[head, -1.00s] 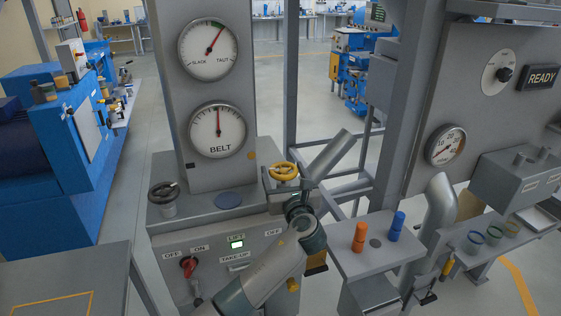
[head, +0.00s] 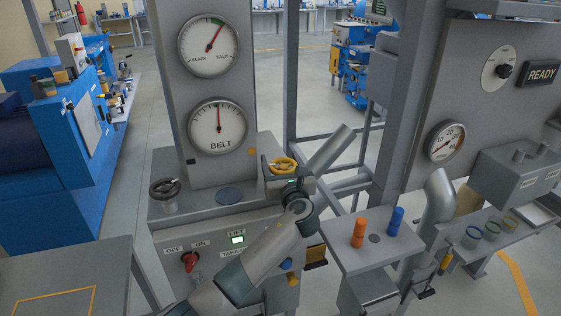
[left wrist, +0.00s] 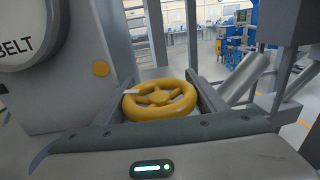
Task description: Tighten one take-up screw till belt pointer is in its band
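The yellow take-up handwheel (head: 283,165) sits on the right top of the grey cabinet. In the left wrist view, the yellow handwheel (left wrist: 160,98) lies between the two grey fingers of my left gripper (left wrist: 162,92). The fingers of my left gripper (head: 285,172) flank the rim closely; I cannot tell whether they press on it. A second, dark handwheel (head: 165,188) stands free at the left. The BELT gauge (head: 218,126) has its pointer about straight up. The SLACK–TAUT gauge (head: 209,46) points up and right, at its green band. My right gripper is out of view.
A grey shelf with an orange peg (head: 358,232) and a blue peg (head: 396,221) is right of my arm. A slanted grey tube (head: 330,150) rises behind the gripper.

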